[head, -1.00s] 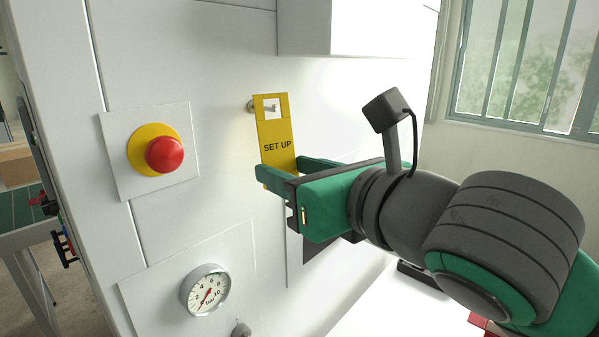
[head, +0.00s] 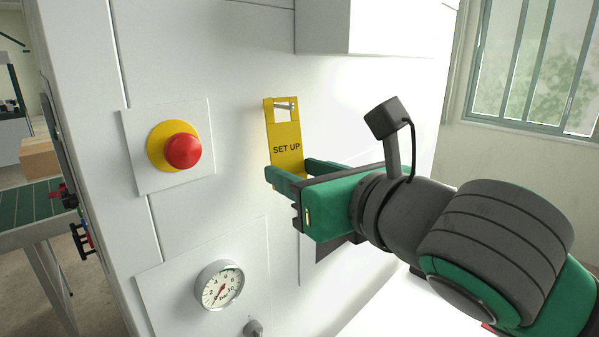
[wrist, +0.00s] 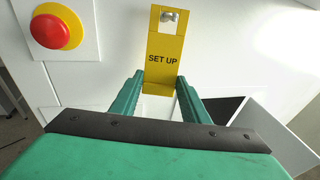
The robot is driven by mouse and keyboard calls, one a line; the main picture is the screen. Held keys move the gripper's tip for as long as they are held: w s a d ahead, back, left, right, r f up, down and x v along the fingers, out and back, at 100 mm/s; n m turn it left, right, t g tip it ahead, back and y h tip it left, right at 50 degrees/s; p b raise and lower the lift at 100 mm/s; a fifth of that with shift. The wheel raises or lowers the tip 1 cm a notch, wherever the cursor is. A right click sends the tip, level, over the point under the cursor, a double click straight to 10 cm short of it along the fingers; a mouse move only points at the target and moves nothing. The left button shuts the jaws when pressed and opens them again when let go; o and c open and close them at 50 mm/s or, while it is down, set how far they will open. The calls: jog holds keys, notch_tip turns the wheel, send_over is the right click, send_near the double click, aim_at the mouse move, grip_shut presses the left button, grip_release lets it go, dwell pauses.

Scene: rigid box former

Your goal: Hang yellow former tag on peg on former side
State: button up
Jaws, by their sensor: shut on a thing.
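The yellow tag (head: 285,149) reads "SET UP" and stands upright against the white side of the former, with a square hole near its top. A metal peg (head: 287,105) shows in the hole; in the wrist view the peg (wrist: 169,16) also appears inside the hole of the tag (wrist: 164,65). My gripper (head: 288,172) is shut on the lower end of the tag. Its green fingers (wrist: 159,90) show on both sides of the tag's bottom in the wrist view. Whether the hole's upper edge touches the peg cannot be told.
A red emergency button (head: 182,150) on a yellow ring sits left of the tag. A pressure gauge (head: 218,286) is below. A white box (head: 378,27) juts out above right. An open dark-inside holder (wrist: 245,125) is right of my fingers.

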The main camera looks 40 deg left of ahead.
jog(key=o, duration=1.1)
jog(key=shift+d, duration=0.1)
jog(key=v, duration=1)
jog(key=shift+d, duration=0.3)
